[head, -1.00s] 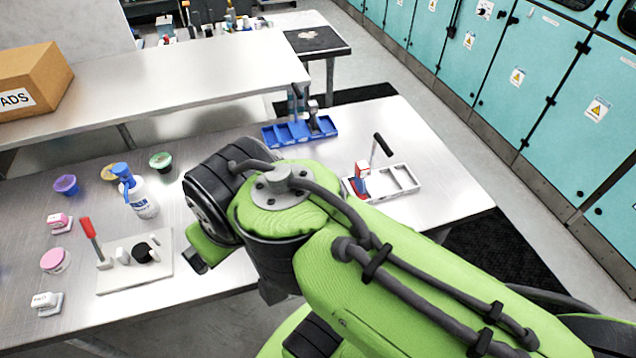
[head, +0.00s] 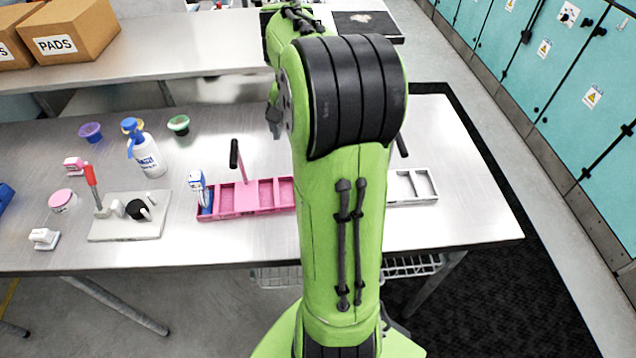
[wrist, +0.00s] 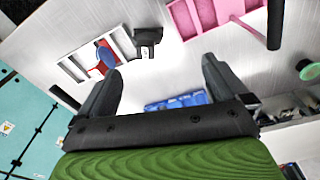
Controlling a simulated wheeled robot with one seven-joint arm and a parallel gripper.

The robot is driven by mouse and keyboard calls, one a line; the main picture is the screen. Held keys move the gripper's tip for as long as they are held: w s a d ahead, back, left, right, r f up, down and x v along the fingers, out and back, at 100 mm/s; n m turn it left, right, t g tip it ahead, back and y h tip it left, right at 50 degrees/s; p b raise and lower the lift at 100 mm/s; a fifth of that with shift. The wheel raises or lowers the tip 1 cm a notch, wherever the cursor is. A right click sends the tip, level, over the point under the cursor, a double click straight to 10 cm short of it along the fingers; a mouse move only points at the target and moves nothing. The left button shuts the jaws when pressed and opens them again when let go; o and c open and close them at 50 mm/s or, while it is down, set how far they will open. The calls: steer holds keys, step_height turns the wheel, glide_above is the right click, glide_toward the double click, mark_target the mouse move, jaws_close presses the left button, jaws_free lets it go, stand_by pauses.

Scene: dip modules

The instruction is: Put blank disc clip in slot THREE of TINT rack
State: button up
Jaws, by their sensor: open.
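My gripper (wrist: 161,65) is open in the wrist view, with nothing between its fingers. Beyond the fingertips a dark clip-like piece with a small white label (wrist: 148,40) is on the steel table, next to a white rack (wrist: 70,68) bearing a red and blue piece (wrist: 106,56). A pink rack (wrist: 200,18) and a blue rack (wrist: 165,104) also show there. In the head view the pink rack (head: 266,196) holds a blue-and-white clip (head: 201,193) at its left end; the white rack (head: 424,184) is partly behind my arm. I cannot read which rack is TINT.
At left a grey board (head: 115,230) carries a red-handled lever (head: 92,180). A spray bottle (head: 150,157), small bowls (head: 179,124) and pink and white pieces (head: 43,238) stand near it. PADS boxes (head: 75,35) sit on the rear counter. The table's front right is clear.

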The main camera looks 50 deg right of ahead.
steer(key=shift+m+y, duration=0.4)
steer(key=shift+m, duration=0.5)
steer(key=d+f+b, duration=0.1)
steer(key=f, duration=0.5)
steer(key=s+d+f+b, duration=0.1)
steer(key=d+f, duration=0.1)
steer(key=f, duration=0.4)
steer(key=d+f+b, duration=0.1)
steer(key=d+f, duration=0.1)
steer(key=f, duration=0.4)
steer(key=shift+s+f, duration=0.35)
steer(key=shift+f, duration=0.05)
steer(key=shift+c, duration=0.2)
steer(key=c, duration=1.1)
steer(key=shift+o, duration=0.2)
step_height(320, 180, up, 10)
steer(key=shift+r+p, duration=0.1)
steer(key=shift+p, duration=0.7)
